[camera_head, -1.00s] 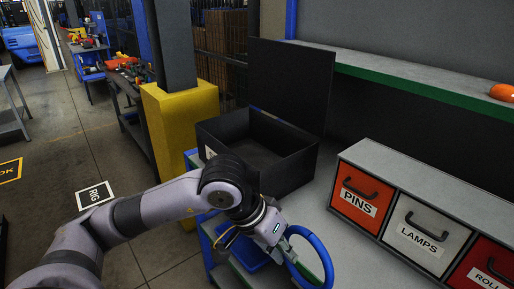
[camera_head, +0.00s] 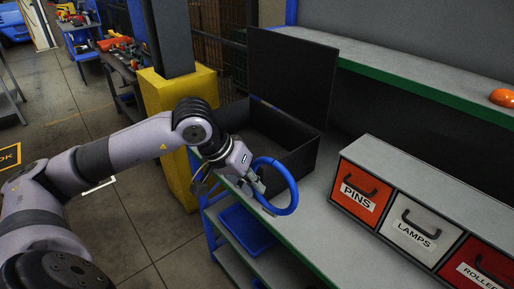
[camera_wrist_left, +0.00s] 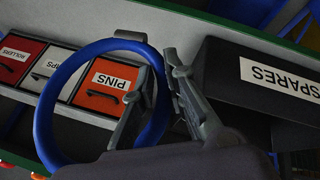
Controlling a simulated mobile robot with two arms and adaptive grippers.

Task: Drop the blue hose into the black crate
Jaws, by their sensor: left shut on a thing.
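The blue hose (camera_head: 293,188) is a ring held up in front of the black crate, above the bench's front edge. My left gripper (camera_head: 257,186) is shut on the near left side of the ring. In the left wrist view the hose (camera_wrist_left: 46,115) hangs from my left gripper (camera_wrist_left: 160,100), and its loop stands clear of the bench. The black crate (camera_head: 300,160) stands on the bench with its lid (camera_head: 290,75) raised at the back. My forearm and gripper cover its front left part. Its side with a SPARES label (camera_wrist_left: 280,75) shows in the left wrist view. My right gripper is not in view.
Drawers marked PINS (camera_head: 357,190), LAMPS (camera_head: 420,228) and ROLLERS stand right of the crate. A green-edged shelf (camera_head: 420,80) runs above, with an orange object (camera_head: 502,97) on it. A blue bin (camera_head: 247,231) sits on the lower shelf. A yellow post base (camera_head: 180,85) stands left.

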